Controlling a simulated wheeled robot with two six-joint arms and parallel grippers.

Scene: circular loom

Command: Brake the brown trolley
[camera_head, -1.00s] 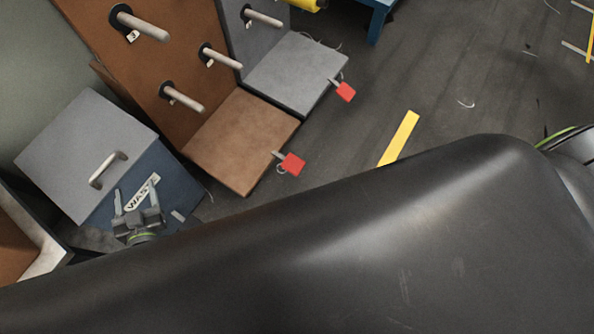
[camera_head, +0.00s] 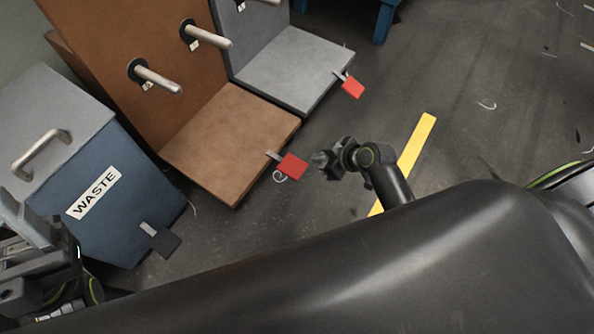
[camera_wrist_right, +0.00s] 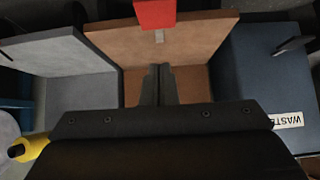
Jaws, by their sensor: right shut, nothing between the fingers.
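The brown trolley (camera_head: 215,150) stands in the middle left of the head view, with a brown upright panel carrying pegs and a flat base. A red pedal (camera_head: 293,166) sticks out from its base's front edge; the pedal also shows at the top of the right wrist view (camera_wrist_right: 155,14). My right gripper (camera_head: 322,160) is shut and empty, just right of the red pedal, with a small gap visible between them. In the right wrist view its fingers (camera_wrist_right: 158,85) lie together. My left gripper (camera_head: 42,225) is at the lower left, its fingers apart, partly cut off by the frame.
A grey trolley (camera_head: 290,70) with its own red pedal (camera_head: 352,87) stands beside the brown one. A blue WASTE bin (camera_head: 125,215) with a grey lid and dark pedal (camera_head: 160,240) stands left. A yellow strip (camera_head: 415,143) marks open floor. My dark body fills the bottom.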

